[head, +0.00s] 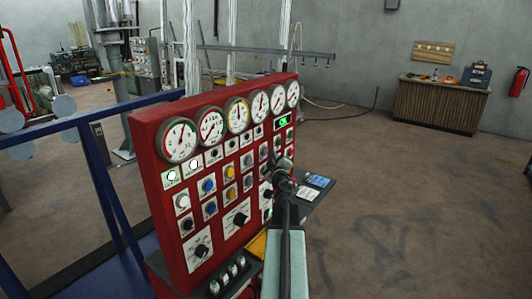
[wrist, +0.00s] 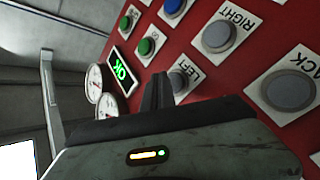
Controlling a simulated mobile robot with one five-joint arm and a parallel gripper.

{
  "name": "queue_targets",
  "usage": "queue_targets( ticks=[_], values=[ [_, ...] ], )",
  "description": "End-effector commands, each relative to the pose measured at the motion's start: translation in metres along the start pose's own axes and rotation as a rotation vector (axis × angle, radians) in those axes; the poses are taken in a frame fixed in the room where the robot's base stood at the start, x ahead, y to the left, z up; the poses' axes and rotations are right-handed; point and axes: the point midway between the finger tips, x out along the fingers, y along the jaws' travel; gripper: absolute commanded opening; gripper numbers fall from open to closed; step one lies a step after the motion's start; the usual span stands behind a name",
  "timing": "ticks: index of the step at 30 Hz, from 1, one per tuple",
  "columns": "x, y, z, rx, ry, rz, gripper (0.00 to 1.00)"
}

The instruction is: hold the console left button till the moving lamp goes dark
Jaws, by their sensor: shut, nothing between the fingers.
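The red console (head: 151,138) stands left of centre in the head view, with gauges along its top and rows of buttons and lamps. In the wrist view the grey button marked LEFT (wrist: 181,80) is just right of my fingertips and partly hidden by them. My gripper (head: 283,162) is shut and empty at the console's right side; its dark fingers also show in the wrist view (wrist: 158,82). I cannot tell whether they touch the button. A white lamp (head: 196,163) glows on the console's left; I cannot read which lamp is marked moving.
Grey buttons marked RIGHT (wrist: 217,35) and BACK (wrist: 290,88) sit close by. A lit green display (head: 283,122) is above my gripper. A blue rail (head: 105,194) stands left of the console. Open floor (head: 400,210) lies to the right.

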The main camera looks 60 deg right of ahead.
Motion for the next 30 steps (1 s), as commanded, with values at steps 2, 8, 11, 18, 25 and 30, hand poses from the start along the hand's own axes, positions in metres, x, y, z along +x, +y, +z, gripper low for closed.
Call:
queue_targets(
  ticks=[2,8,11,18,25,30],
  values=[
    [0.0,0.0002,0.0002,0.0,0.0,0.0,0.0],
    [0.0,0.0004,0.0004,0.0,0.0,0.0,0.0],
    [-0.0001,0.0005,0.0005,0.0,-0.001,0.001,0.0],
    [-0.0001,0.0007,0.0008,0.0,-0.001,0.001,0.0],
    [0.0011,0.0001,0.0002,0.0,-0.001,0.001,0.0],
    [0.0056,-0.0025,-0.0026,0.0,-0.001,0.001,0.0]
  ],
)
